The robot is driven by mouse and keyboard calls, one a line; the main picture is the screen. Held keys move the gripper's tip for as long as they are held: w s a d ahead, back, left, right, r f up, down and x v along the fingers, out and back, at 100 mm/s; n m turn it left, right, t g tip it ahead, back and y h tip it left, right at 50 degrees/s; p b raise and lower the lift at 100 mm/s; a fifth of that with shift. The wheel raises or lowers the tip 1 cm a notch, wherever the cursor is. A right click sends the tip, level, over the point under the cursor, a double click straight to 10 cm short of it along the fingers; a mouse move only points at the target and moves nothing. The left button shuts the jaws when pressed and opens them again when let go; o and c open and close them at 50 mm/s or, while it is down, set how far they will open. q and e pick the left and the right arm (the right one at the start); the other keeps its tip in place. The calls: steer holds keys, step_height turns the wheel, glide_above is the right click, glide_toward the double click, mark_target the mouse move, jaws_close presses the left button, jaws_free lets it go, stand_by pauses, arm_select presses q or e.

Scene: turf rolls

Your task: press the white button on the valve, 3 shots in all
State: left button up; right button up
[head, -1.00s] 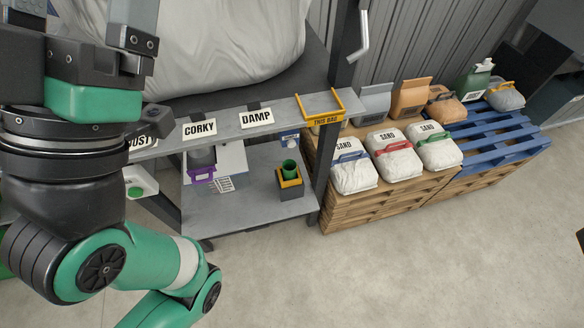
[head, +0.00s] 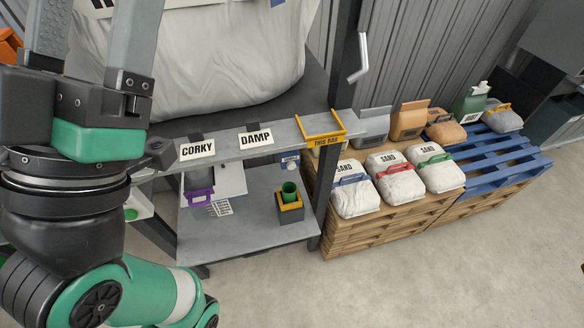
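My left gripper (head: 95,40) is large at the upper left of the head view. Its two grey fingers stand well apart and point up the picture, and their tips are at or beyond the top edge. Nothing shows held between them. A small blue-and-white fitting (head: 289,160) hangs below the bench's front rail, above a green cup (head: 289,190) in a dark box with a yellow rim (head: 290,207). The fitting may be the valve, but it is too small to tell, and I cannot make out a white button. My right gripper is not in view.
The grey rail (head: 230,148) carries CORKY and DAMP labels and a yellow THIS BAG frame (head: 322,138). A purple-fronted container (head: 199,195) stands on the lower shelf (head: 240,238). Sand bags (head: 398,180) lie on wooden pallets at the right. The floor in front is clear.

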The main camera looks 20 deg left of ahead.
arm_select(q)
jaws_close()
stand_by(1.4)
